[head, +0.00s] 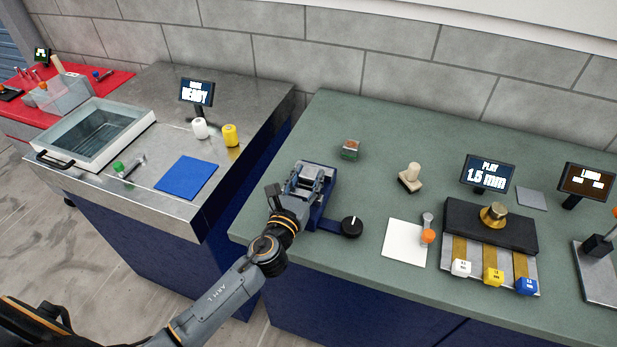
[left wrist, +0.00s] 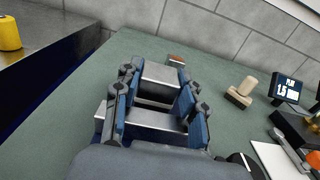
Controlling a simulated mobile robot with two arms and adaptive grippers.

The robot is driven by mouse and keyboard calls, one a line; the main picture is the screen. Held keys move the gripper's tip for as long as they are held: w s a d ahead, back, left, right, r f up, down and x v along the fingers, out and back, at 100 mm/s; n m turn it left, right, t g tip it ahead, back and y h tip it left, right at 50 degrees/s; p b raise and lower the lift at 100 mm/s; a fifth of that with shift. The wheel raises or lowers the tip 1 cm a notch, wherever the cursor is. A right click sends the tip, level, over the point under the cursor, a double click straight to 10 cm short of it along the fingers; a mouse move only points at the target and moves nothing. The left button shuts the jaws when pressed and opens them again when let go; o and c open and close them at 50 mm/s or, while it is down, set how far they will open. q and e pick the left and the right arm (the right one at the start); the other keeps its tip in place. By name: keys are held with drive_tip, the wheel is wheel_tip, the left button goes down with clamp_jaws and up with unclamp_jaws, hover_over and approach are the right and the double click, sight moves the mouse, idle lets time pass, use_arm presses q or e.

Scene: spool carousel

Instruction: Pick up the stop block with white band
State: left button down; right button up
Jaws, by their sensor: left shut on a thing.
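My left gripper (head: 312,176) is at the dark blue device (head: 322,205) on the green bench. In the left wrist view its blue-padded fingers (left wrist: 160,100) stand on both sides of a grey metal block (left wrist: 162,77), shut on it. A metal bar (left wrist: 140,120) lies nearer the wrist. No white band shows on the held block; the fingers hide its sides. Three small blocks, white (head: 460,267), yellow (head: 493,277) and blue (head: 527,286), stand at the front of a black fixture. I cannot tell whether one is the named stop block. My right gripper is not in view.
A black knob (head: 352,227) is close right of my gripper. A small brown-topped block (head: 350,149) and a beige stamp-like piece (head: 411,178) stand behind. A white sheet (head: 404,243) lies right. A gap separates the green bench (head: 270,215) from the steel bench (head: 235,95).

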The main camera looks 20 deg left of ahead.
use_arm(q)
drive_tip(key=shift+r, duration=0.25)
